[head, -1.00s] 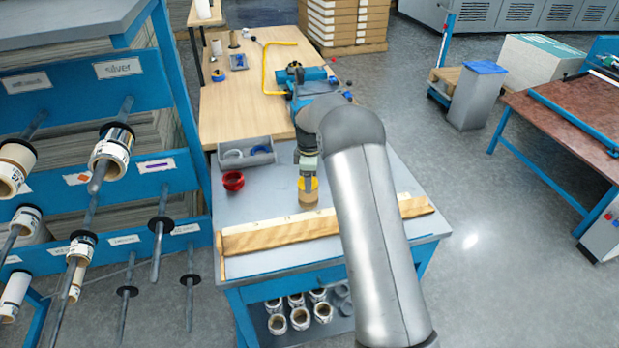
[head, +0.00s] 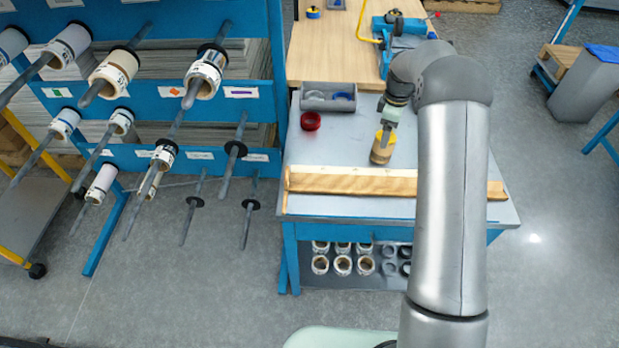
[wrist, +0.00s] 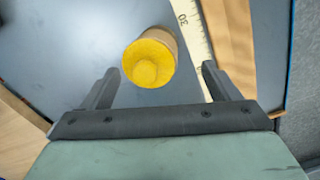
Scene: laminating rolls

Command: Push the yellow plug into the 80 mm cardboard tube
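The yellow plug (wrist: 149,62), a round disc with a raised knob, sits at the upper end of the cardboard tube (wrist: 165,34). How deep it sits I cannot tell. In the head view the yellow plug (head: 386,137) tops the short brown tube (head: 380,156), which stands on the grey bench behind a wooden strip. My gripper (wrist: 160,68) is open and empty, its two fingers wide apart. The plug appears between and beyond the fingertips in the wrist view. In the head view my gripper (head: 388,122) is just above the plug; whether it touches is unclear.
A wooden strip (head: 350,184) with a scale runs along the bench front. A red ring (head: 310,121) and a grey bin (head: 318,104) with blue and white rings stand left of the tube. A roll rack (head: 225,120) stands further left. Bare bench lies around the tube.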

